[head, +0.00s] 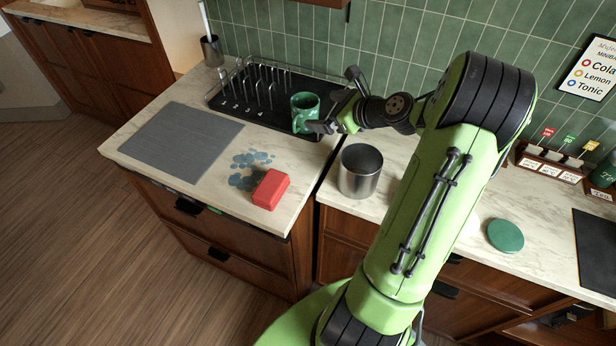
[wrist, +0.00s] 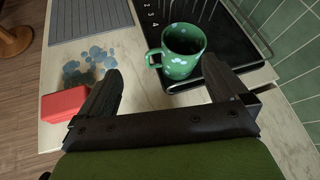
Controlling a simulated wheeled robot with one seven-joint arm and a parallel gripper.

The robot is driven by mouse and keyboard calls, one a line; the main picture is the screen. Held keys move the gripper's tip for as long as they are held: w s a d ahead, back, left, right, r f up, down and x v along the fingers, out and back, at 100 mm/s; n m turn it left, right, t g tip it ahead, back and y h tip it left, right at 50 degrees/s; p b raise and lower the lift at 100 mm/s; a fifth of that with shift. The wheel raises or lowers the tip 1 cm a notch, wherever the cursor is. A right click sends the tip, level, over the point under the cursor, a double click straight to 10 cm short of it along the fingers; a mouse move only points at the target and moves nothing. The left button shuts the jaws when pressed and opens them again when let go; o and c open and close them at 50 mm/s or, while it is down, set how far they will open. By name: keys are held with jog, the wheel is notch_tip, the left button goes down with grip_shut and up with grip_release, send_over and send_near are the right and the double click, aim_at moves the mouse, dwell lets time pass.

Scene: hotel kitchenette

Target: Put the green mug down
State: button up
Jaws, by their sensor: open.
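The green mug (head: 304,112) with pale spots stands upright at the right end of the black dish rack (head: 222,101). In the wrist view the mug (wrist: 182,52) shows its open top, with its handle to the left. My gripper (head: 325,112) is at the right side of the mug in the head view. In the wrist view my gripper (wrist: 165,80) is open, its two fingers apart, with the mug beyond the fingertips and nothing held. I cannot tell whether a finger touches the mug.
A steel canister (head: 360,172) stands near my arm. A red sponge (head: 271,189) lies by blue wet spots (head: 247,170). A grey mat (head: 180,143) lies at the left. A green disc (head: 505,235) and small signs (head: 550,163) are at the right.

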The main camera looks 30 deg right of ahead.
jog(key=s+a+r+n+g, duration=0.2)
jog(key=a+n+g, duration=0.1)
jog(key=a+n, duration=0.5)
jog(key=s+a+r+n+g, duration=0.2)
jog(key=a+n, duration=0.5)
jog(key=a, duration=0.2)
jog(key=s+a+r+n+h, duration=0.1)
jog(key=s+a+n, duration=0.2)
jog(key=s+n, duration=0.5)
jog(key=s+a+r+n+g+h, duration=0.1)
jog(key=s+a+n, duration=0.3)
jog(key=s+n, duration=0.4)
jog(key=s+r, duration=0.1)
jog(key=s, duration=0.2)
jog(key=shift+s+g+h, duration=0.3)
jog(key=shift+s, duration=0.05)
